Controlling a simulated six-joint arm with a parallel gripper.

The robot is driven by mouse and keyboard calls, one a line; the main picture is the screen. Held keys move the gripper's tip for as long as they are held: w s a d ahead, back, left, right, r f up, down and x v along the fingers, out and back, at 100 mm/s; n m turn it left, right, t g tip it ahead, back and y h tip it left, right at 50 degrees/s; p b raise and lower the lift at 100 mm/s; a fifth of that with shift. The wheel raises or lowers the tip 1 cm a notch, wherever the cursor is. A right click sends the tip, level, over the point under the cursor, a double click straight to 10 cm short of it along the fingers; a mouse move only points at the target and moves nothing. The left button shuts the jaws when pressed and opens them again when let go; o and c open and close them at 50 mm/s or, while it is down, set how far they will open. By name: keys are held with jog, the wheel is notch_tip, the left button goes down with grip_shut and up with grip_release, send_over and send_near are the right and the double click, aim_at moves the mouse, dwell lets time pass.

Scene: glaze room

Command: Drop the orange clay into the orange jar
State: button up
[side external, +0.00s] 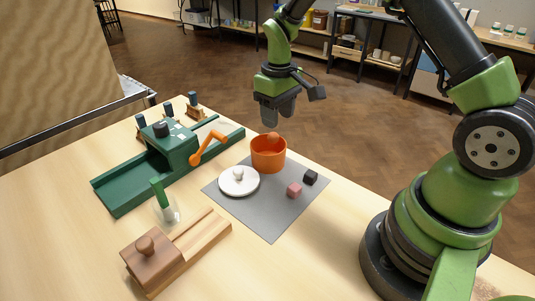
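The orange jar (268,159) stands upright at the back of a grey mat. A rounded orange lump, the orange clay (273,137), shows at the jar's mouth, just under my fingertips. Its lower part is hidden by the jar's wall, and I cannot tell whether it touches my fingers. My gripper (277,122) points down above the jar. Its fingers overlap in this view, so the gap between them is unclear.
On the grey mat (268,217) lie a white plate (232,188) with a pale lump (238,173), a pink cube (294,190) and a black cube (310,177). A green device (130,181) with an orange crank (207,146), a glass (168,214) and a wooden block tool (152,264) stand left.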

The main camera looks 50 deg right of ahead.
jog(key=shift+o, duration=0.2)
notch_tip(320, 180, up, 10)
dwell(0.5)
jog(key=s+a+r+m+t, duration=0.2)
jog(key=s+a+r+t, duration=0.3)
jog(key=s+r, duration=0.5)
jog(key=s+a+m+t+y, duration=0.2)
jog(key=s+a, duration=0.1)
jog(key=s, duration=0.7)
jog(key=shift+s+a+f, duration=0.15)
jog(key=shift+s+a, duration=0.05)
jog(key=shift+a, duration=0.05)
